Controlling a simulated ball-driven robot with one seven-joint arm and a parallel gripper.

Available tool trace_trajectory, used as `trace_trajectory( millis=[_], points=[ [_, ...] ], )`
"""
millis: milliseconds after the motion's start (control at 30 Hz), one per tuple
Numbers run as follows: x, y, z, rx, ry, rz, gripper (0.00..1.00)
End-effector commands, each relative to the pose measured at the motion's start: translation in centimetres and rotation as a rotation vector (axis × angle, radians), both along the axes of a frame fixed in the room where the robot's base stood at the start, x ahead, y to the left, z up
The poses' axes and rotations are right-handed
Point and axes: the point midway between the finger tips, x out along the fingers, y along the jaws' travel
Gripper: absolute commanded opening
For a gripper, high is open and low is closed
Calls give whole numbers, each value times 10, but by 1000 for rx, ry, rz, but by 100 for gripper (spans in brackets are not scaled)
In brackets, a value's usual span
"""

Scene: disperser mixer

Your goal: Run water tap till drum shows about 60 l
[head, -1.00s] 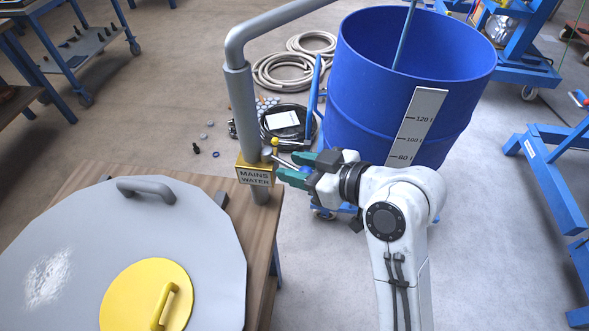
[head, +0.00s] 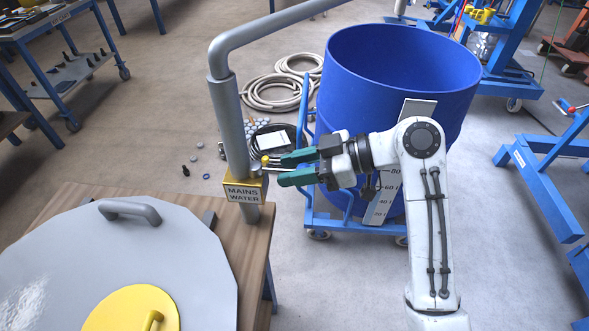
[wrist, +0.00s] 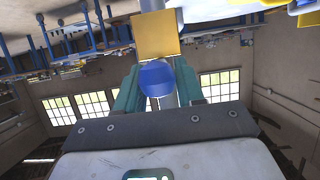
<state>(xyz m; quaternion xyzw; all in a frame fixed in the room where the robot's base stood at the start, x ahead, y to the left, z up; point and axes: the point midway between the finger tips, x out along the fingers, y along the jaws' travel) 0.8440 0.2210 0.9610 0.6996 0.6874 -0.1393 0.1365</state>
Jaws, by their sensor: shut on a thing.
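The tap is a brass block labelled MAINS WATER (head: 244,188) on a grey pipe (head: 232,125) at the bench edge. My gripper (head: 282,170) has green fingers at the tap's right side. In the wrist view the fingers close around a blue knob (wrist: 157,78) in front of the brass block. The open blue drum (head: 345,95) stands behind my arm. I cannot make out a water level. No stream shows in the drum's mouth.
The wooden bench (head: 190,212) holds a grey lid (head: 150,265) with a yellow cover (head: 130,312) at lower left. Coiled hoses (head: 275,95) lie on the floor behind the pipe. Blue frames (head: 540,165) stand at right.

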Motion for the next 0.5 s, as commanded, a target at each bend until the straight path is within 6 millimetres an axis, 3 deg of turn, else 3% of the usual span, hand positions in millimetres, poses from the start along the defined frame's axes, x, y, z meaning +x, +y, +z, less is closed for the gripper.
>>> trace_trajectory(
  millis=[267,300,500],
  points=[
    [1,0,0,-1,-2,-1,0],
    [1,-1,0,-1,-1,-3,40],
    [1,0,0,0,-1,-2,59]
  ],
)
